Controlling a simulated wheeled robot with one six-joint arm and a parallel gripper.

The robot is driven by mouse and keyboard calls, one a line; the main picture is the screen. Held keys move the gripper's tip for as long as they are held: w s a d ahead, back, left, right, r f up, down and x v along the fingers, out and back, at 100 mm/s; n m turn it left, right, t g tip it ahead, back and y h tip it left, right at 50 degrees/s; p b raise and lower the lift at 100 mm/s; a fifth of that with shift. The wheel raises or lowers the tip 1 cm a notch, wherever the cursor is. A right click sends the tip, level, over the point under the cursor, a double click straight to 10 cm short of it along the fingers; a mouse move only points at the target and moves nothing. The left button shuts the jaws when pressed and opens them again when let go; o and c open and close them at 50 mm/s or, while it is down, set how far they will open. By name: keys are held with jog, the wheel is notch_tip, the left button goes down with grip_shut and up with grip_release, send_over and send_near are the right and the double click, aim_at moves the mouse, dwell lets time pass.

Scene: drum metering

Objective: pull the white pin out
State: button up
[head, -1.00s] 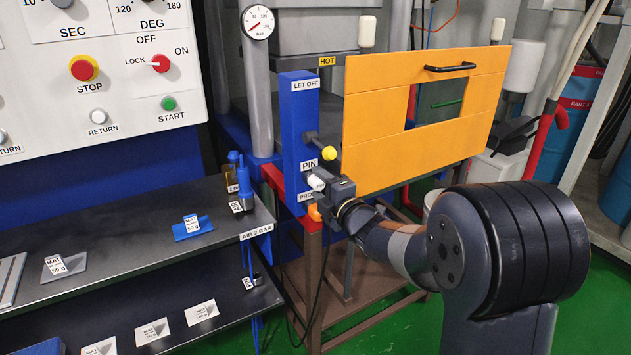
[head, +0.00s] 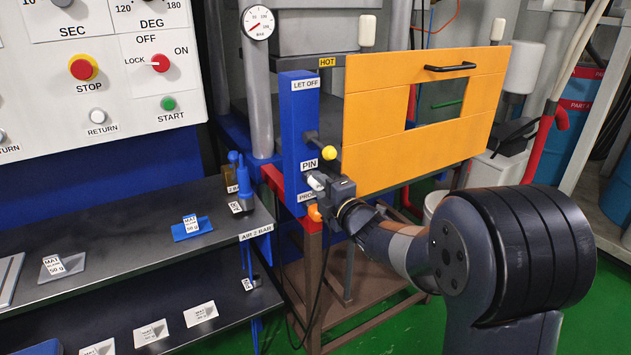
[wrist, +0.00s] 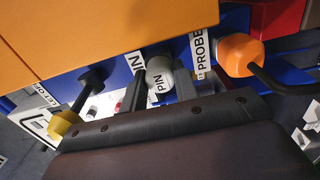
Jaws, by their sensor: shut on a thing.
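The white pin (head: 315,181) is on the front of the blue post (head: 298,130), just below the PIN label. My gripper (head: 322,188) is at the post and shut on the pin.
A yellow knob (head: 329,153) is just above the gripper and an orange knob (head: 314,213) just below. The orange guard panel (head: 375,130) stands close on the right. A dark shelf (head: 120,235) with packets is at left.

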grip_shut()
jog(key=shift+s+d, duration=0.1)
jog(key=shift+s, duration=0.05)
jog(key=shift+b+v, duration=1)
jog(key=shift+v, duration=1.8)
jog(key=shift+d, duration=0.1)
jog(key=shift+b+v, duration=0.35)
jog(key=shift+v, duration=1.6)
jog(key=shift+s, duration=0.1)
